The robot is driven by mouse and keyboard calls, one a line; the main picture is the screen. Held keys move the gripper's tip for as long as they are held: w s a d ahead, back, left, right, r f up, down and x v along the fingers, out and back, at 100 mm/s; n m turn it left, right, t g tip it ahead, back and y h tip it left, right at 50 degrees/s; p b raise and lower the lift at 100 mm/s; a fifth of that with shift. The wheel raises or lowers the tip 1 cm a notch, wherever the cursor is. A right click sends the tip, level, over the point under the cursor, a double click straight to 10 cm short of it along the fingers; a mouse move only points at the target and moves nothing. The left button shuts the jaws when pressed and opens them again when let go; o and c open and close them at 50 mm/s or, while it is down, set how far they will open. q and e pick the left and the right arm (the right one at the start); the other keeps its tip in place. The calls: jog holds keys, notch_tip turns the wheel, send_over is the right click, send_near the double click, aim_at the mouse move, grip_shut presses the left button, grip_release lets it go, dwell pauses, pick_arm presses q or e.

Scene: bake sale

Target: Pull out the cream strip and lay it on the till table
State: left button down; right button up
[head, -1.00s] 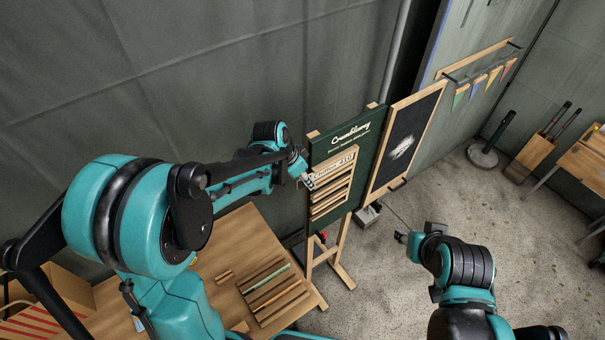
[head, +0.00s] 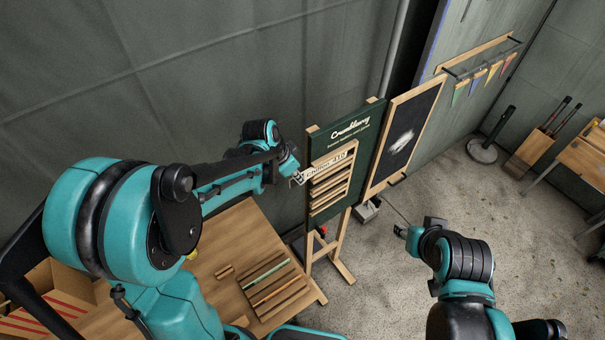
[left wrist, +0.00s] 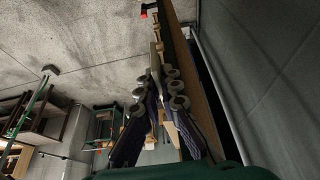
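The cream strip (head: 330,164) with dark lettering lies in the top slot of the wooden rack on the green sign board (head: 345,128). Its left end sticks out past the board's left edge. My left gripper (head: 298,178) is at that end and appears shut on it. In the left wrist view the fingers (left wrist: 160,118) stand on both sides of a thin pale edge, seen end-on. My right gripper (head: 401,231) is over the floor, away from the board; its finger state is too small to tell. A wooden table (head: 232,238) stands at the lower left; I cannot tell if it is the till table.
A slotted wooden holder (head: 270,288) with a green and an orange strip lies on the lower-left table. A blackboard (head: 403,140) stands right of the sign. A second table (head: 585,157) is at the far right. Open floor (head: 400,290) lies between.

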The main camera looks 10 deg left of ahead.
pick_arm(q)
jog(key=s+a, duration=1)
jog(key=shift+s+a, duration=0.3)
jog(key=shift+s, duration=0.05)
dwell(1.2)
